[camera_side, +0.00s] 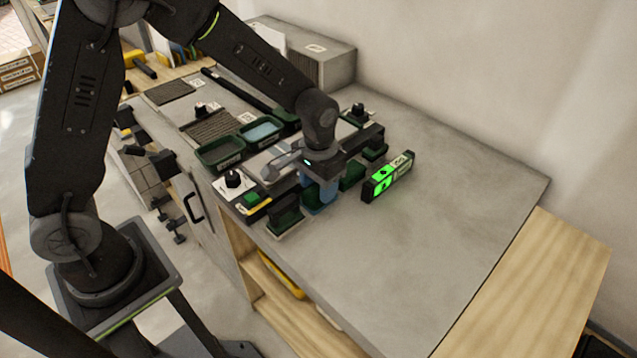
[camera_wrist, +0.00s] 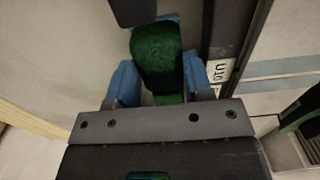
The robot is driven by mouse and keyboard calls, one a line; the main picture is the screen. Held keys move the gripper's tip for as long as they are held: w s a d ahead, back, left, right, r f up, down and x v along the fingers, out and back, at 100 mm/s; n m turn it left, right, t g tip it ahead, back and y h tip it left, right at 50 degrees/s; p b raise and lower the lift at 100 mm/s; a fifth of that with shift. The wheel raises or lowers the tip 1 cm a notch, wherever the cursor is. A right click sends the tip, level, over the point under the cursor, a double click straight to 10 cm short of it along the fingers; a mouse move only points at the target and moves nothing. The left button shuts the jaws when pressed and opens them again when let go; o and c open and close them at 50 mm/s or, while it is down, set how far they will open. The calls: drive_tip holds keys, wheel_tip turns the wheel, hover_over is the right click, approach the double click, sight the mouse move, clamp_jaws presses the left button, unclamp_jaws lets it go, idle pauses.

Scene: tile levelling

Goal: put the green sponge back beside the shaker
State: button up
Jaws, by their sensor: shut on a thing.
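The green sponge (camera_wrist: 158,58) is dark green with a rounded end and sits between my two blue fingertips in the wrist view. My gripper (camera_wrist: 155,80) is shut on it. In the side view my gripper (camera_side: 319,193) points down low over the worktop, among several dark green items. The fingers mostly hide the sponge there. I cannot tell whether the sponge touches the worktop. I cannot make out the shaker for certain in either view.
A level with a bright green display (camera_side: 387,178) stands just right of my gripper. A dark green-handled block (camera_side: 286,216) stands close in front left. Green trays (camera_side: 220,152) lie behind left. The worktop (camera_side: 400,260) is clear at the front right.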

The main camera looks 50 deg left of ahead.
drive_tip(key=o, duration=1)
drive_tip(key=shift+o, duration=0.2)
drive_tip(key=shift+o, duration=0.9)
drive_tip(key=shift+a, duration=0.1)
drive_tip(key=shift+c, duration=0.4)
